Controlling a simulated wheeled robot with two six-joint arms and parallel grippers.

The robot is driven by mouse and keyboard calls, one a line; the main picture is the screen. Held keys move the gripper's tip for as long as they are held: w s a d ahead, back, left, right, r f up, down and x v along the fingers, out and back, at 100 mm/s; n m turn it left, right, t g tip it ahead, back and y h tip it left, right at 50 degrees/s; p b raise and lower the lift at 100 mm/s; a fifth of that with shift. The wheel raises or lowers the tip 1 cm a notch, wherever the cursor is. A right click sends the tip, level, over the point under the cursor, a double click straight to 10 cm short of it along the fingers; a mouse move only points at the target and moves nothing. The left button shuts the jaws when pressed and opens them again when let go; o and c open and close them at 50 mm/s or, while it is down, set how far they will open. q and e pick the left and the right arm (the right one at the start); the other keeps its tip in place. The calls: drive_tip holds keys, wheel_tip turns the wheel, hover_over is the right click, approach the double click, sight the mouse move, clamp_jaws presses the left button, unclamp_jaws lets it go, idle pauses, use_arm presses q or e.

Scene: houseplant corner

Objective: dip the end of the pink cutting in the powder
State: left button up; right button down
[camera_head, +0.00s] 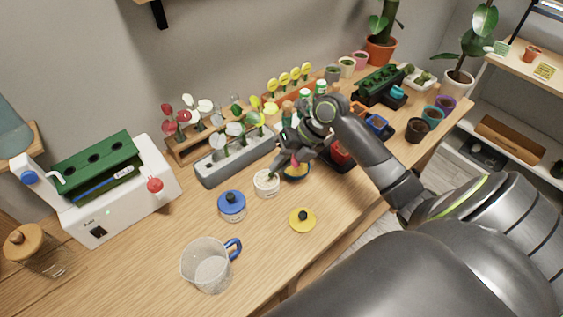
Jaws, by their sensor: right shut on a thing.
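My right gripper (287,156) is shut on the pink cutting (295,162), of which only a small pink part shows beneath the gripper. A dark green stem end (271,175) reaches down and left to the mouth of a small white pot (266,187). I cannot tell whether the end touches what is in the pot, and the powder itself is not clear to see. My left gripper is out of view.
A grey rack of cuttings (236,158) is behind, and a white machine (110,195) is at left. Bare wood lies around the yellow lid.

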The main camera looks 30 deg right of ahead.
drive_tip(key=shift+f+b, duration=0.1)
drive_tip(key=shift+b, duration=0.25)
idle(0.7)
idle(0.5)
drive_tip(key=shift+r+p, duration=2.15)
drive_tip(key=shift+r, duration=1.4)
